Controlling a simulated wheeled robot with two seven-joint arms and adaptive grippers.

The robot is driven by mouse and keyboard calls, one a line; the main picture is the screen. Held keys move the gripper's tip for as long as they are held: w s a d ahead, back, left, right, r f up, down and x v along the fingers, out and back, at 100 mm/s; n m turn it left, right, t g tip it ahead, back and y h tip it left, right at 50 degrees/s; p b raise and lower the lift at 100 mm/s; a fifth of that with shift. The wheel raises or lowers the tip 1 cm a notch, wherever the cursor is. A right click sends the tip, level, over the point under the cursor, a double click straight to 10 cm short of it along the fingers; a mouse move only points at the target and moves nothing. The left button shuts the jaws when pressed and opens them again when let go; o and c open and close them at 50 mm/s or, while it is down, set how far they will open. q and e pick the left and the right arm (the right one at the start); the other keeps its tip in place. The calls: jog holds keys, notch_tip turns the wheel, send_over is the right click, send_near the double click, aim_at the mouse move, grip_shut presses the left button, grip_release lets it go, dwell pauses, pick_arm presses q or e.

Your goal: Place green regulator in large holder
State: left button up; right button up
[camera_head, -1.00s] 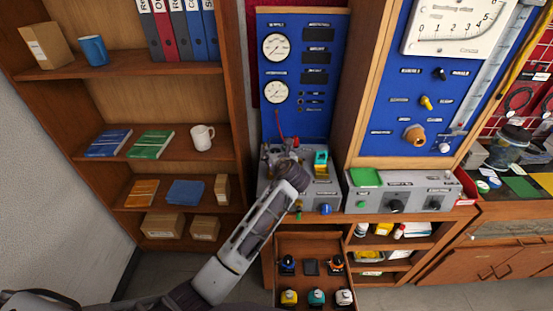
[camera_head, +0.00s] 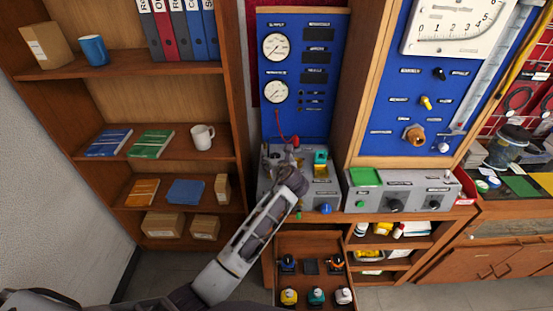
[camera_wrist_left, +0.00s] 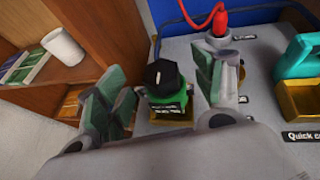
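The green regulator (camera_wrist_left: 167,98) with its black knob stands upright at a small gold holder (camera_wrist_left: 172,120) on the grey bench; how deep it sits cannot be told. My left gripper (camera_wrist_left: 165,88) is open in the left wrist view, with one finger on each side of the regulator and gaps visible. In the head view my left gripper (camera_head: 282,157) is over the bench's left part, and its wrist hides the regulator. A teal item (camera_wrist_left: 300,55) stands in another gold holder (camera_wrist_left: 300,98) to the right; it also shows in the head view (camera_head: 320,158). My right gripper is not in view.
A red plug with a cable (camera_wrist_left: 218,22) stands close behind the right finger. An open drawer (camera_head: 312,240) below holds several regulators. A blue gauge panel (camera_head: 305,110) rises behind the bench. A wooden shelf (camera_head: 160,70) is at left.

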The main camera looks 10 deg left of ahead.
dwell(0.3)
pick_arm(q)
jog(key=b+v, duration=0.1)
jog(key=v, duration=1.1)
dwell(0.8)
